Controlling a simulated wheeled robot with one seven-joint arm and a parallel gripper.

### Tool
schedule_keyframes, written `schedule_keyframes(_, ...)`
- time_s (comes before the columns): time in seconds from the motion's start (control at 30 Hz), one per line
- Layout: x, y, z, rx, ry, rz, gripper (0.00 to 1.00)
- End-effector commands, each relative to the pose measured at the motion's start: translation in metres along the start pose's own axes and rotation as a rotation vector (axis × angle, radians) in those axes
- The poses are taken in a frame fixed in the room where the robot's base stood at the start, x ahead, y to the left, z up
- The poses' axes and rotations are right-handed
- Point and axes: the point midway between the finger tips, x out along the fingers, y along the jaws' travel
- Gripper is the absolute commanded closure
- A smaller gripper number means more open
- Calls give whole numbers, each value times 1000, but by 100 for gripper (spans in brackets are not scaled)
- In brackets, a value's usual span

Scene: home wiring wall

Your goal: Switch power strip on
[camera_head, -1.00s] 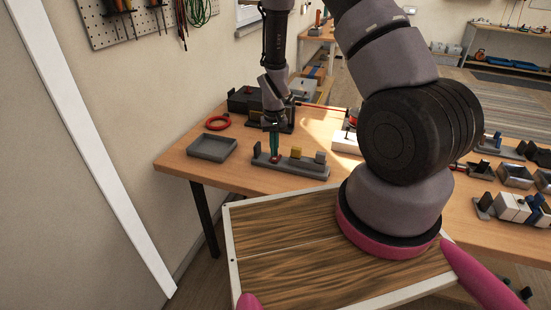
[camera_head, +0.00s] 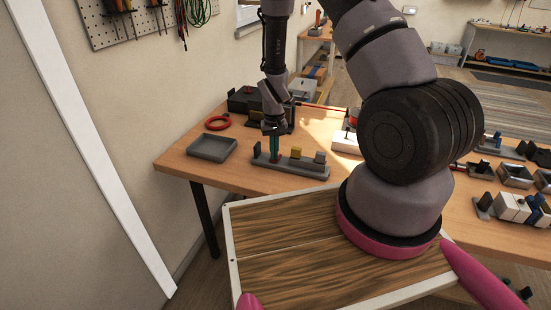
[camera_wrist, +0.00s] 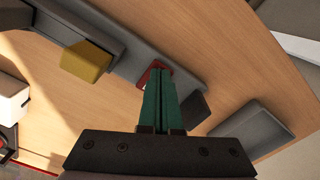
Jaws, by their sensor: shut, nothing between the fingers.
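The power strip, a long grey bar with raised blocks, lies on the wooden table in the head view (camera_head: 305,170) and runs from upper left to centre in the wrist view (camera_wrist: 125,62). It carries a yellow block (camera_wrist: 86,62) and a red piece, apparently the switch (camera_wrist: 150,73), partly hidden behind my fingers. My gripper (camera_head: 274,160) points down over the strip's left part. Its green fingers are shut together with nothing between them, and their tips (camera_wrist: 158,72) are at the red piece. I cannot tell whether they touch it, nor which way the red piece is set.
A grey open tray (camera_head: 212,147) lies left of the strip, with a red ring (camera_head: 217,122) behind it. A dark grey box (camera_head: 243,101) stands farther back. Other fixtures (camera_head: 515,208) fill the table's right side. Bare wood lies in front of the strip.

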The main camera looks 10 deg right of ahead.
Motion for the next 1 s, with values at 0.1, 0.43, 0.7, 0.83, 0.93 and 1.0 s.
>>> schedule_keyframes(0.1,2,0,0,0,1,0,100)
schedule_keyframes(0.43,-6,0,-1,-1,3,0,100)
schedule_keyframes(0.7,-29,0,-1,0,3,0,100)
schedule_keyframes(0.83,-39,0,-1,-1,3,0,100)
schedule_keyframes(0.93,-47,0,0,0,2,0,100)
schedule_keyframes(1.0,-53,0,-1,-1,3,-1,100)
